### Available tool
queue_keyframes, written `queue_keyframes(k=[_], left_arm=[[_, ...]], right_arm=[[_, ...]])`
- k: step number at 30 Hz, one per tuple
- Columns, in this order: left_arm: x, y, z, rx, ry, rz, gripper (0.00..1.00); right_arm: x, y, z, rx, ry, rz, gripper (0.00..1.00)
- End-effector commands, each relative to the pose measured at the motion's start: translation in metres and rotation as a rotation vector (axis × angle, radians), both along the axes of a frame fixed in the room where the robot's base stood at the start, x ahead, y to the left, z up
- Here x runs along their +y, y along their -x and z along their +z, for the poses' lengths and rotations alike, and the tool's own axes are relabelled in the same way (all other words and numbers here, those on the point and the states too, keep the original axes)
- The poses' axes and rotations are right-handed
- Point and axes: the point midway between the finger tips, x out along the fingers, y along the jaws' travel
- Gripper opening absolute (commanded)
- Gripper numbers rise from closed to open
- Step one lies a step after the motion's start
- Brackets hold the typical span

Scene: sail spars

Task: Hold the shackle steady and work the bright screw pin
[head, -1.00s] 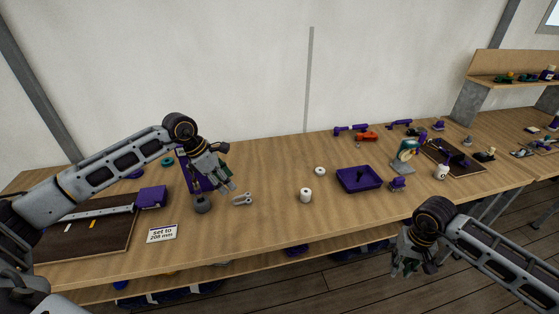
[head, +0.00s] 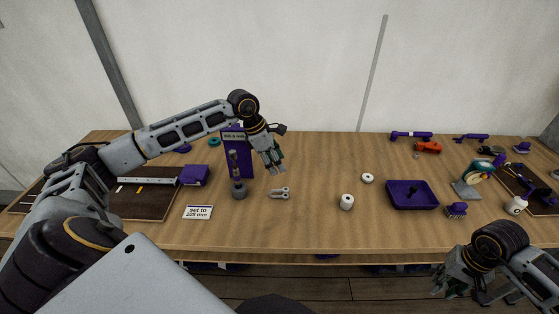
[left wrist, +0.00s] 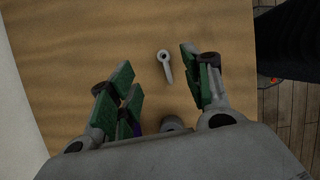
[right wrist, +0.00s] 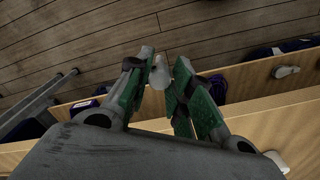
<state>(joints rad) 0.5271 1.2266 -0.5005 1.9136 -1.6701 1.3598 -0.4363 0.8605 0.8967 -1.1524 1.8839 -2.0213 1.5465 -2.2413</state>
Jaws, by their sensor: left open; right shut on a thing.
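The grey shackle (head: 279,193) lies flat on the workbench, its two eyes toward the right in the head view. The left wrist view shows it edge-on as a grey ringed piece (left wrist: 165,65) beyond the fingertips. My left gripper (head: 274,166) is open and empty, above and just behind the shackle, pointing down. My right gripper (head: 445,286) is out in front of the bench edge. In the right wrist view it is shut on a small bright grey piece (right wrist: 160,74), which looks like the screw pin; the pads hide part of it. No pin shows in the shackle.
A grey round-based stand (head: 239,191) and a purple board (head: 238,160) are left of the shackle. A "set to 208 mm" card (head: 198,212) lies nearer the front. White spools (head: 347,202) and a purple tray (head: 412,195) are to the right. Wood between is clear.

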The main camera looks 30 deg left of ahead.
Motion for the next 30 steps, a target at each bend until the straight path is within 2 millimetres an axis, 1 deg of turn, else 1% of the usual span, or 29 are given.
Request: queue_keyframes(k=[5, 8, 25, 30], left_arm=[[0.0, 0.0, -0.006, 0.001, 0.001, 0.0, 0.49], [0.0, 0.0, -0.014, 0.002, 0.0, -0.001, 0.49], [-0.001, 0.001, -0.079, 0.004, 0.002, 0.0, 0.49], [-0.006, -0.004, -0.094, 0.002, 0.003, 0.0, 0.49]], right_arm=[[0.0, 0.0, 0.002, 0.0, 0.0, 0.0, 0.0], [0.0, 0.0, 0.004, 0.0, 0.0, 0.0, 0.0], [0.0, 0.0, 0.019, 0.0, 0.0, 0.0, 0.0], [0.0, 0.0, 0.023, 0.0, 0.0, 0.0, 0.0]])
